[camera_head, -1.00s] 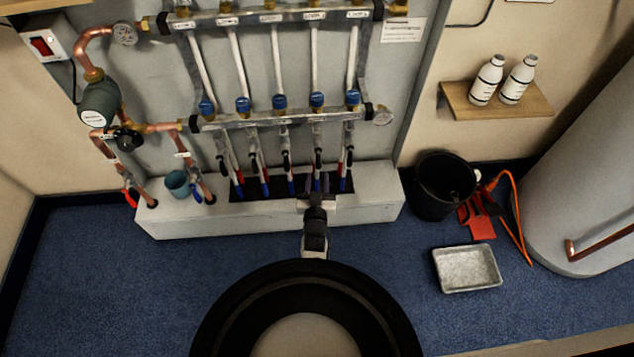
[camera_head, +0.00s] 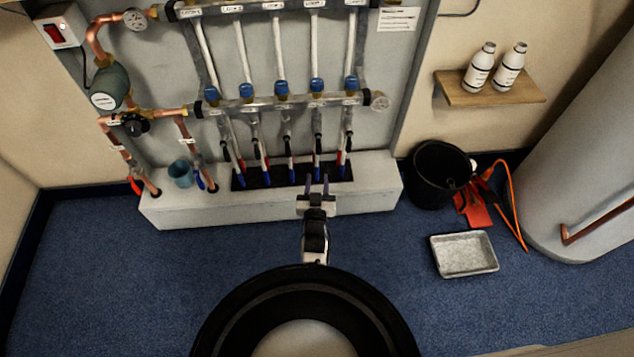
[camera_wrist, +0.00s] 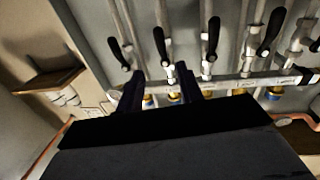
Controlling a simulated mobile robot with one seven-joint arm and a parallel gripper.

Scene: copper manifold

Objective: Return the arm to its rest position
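My gripper (camera_head: 316,184) is in front of the manifold's lower valves in the head view, above the front edge of the white plinth. Its two fingers are apart with nothing seen between them. In the wrist view my gripper (camera_wrist: 158,90) also shows two separated dark fingers. Several black valve levers (camera_wrist: 213,35) hang beyond the fingers in the wrist view. I cannot see any contact between the fingers and the levers.
A teal cup (camera_head: 181,174) stands on the plinth (camera_head: 240,208) at left. A black bucket (camera_head: 437,172), a red and orange tool (camera_head: 475,207) and a metal tray (camera_head: 464,254) are on the floor at right. A shelf (camera_head: 490,92) holds two bottles. Blue floor lies open at left.

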